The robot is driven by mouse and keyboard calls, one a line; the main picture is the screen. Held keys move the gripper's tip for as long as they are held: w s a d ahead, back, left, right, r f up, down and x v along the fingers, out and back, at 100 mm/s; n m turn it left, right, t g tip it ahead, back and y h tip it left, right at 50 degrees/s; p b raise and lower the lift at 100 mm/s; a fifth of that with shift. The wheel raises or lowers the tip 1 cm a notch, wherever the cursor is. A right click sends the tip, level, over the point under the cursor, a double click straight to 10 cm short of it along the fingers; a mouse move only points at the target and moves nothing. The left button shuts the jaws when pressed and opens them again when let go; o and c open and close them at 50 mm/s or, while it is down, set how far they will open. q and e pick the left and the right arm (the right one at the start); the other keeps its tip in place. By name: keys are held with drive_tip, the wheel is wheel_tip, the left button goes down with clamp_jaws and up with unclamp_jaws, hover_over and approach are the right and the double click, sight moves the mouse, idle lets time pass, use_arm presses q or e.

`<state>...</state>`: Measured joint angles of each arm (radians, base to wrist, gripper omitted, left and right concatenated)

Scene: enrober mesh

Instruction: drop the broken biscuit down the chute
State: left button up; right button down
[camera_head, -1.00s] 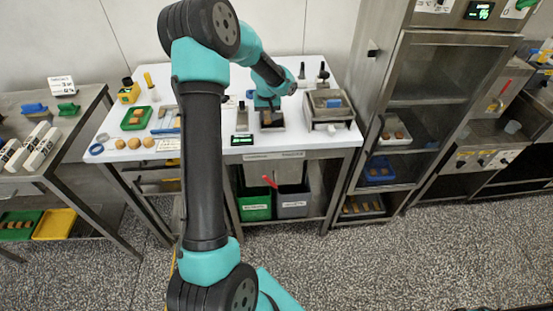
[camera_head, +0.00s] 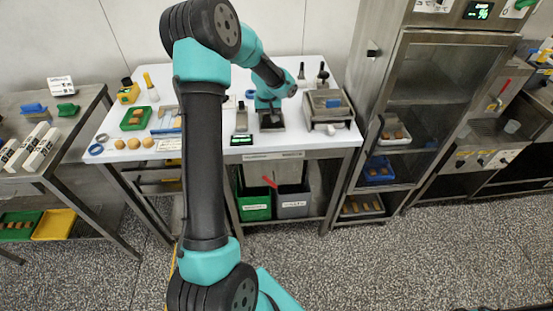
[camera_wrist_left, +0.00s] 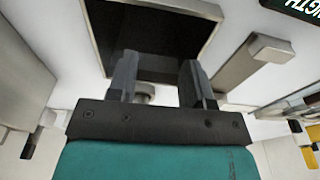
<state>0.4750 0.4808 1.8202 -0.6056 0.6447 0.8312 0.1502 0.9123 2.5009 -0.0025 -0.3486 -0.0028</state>
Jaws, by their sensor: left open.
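My left gripper (camera_wrist_left: 160,85) is open, and I see no biscuit between its fingers. It points at a dark square opening with a metal rim (camera_wrist_left: 208,42), which looks like the chute. In the head view my left gripper (camera_head: 268,104) is at the back edge of this dark metal-rimmed opening (camera_head: 272,122), set in the white table. A small round grey thing (camera_wrist_left: 143,91) shows between the fingers; I cannot tell what it is. I cannot make out a broken biscuit in either view. My right gripper is not in view.
A green tray with biscuits (camera_head: 125,124) and several round brown pieces (camera_head: 134,143) are on the table's left. A metal box (camera_head: 328,108) stands right of the opening. A green bin (camera_head: 255,203) and a grey bin (camera_head: 293,203) stand underneath. A tall cabinet (camera_head: 430,95) is at the right.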

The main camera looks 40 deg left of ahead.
use_arm(q)
drive_tip(key=shift+s+a+r, duration=0.15)
drive_tip(key=shift+a, duration=0.05)
wheel_tip(320, 180, up, 17)
drive_tip(key=s+d, duration=0.1)
drive_tip(key=d, duration=0.1)
idle(0.5)
idle(0.6)
